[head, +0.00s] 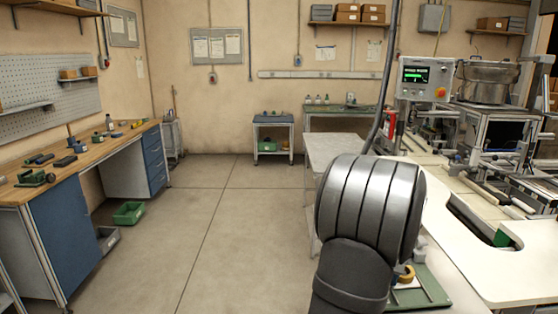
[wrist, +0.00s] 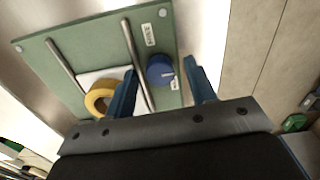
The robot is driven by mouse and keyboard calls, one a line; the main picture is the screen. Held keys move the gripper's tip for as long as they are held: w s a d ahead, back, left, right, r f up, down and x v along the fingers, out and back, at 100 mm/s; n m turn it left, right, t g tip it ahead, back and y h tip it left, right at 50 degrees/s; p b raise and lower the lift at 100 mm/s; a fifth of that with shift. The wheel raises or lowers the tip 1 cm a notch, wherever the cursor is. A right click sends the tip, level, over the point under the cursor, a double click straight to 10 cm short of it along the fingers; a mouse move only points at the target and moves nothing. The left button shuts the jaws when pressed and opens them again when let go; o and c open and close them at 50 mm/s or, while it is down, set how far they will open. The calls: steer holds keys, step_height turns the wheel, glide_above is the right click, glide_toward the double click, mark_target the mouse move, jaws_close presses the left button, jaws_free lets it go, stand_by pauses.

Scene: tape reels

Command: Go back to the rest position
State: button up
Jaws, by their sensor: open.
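In the wrist view my gripper (wrist: 162,88) has two blue fingers spread apart, with nothing held between them. Beyond and below the fingers is a green board (wrist: 88,38) with two metal rods. A yellow ring-shaped reel (wrist: 93,103) lies on the board at the left, partly behind the left finger. A round blue piece (wrist: 160,70) is on the board at the right, seen between the fingers but apart from them. In the head view my grey arm hides most of the board (head: 432,288); part of the yellow reel (head: 408,273) shows beside it. The gripper is hidden there.
A white table (head: 470,255) carries the board, with machinery (head: 495,130) and a control box (head: 428,78) behind. A workbench (head: 80,160) with tools stands at the left. The floor (head: 215,230) between is clear. A green bin (head: 129,213) sits by the workbench.

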steer(key=n, duration=0.7)
stand_by(0.4)
stand_by(0.3)
steer(key=m, duration=0.8)
steer(key=shift+m, duration=0.9)
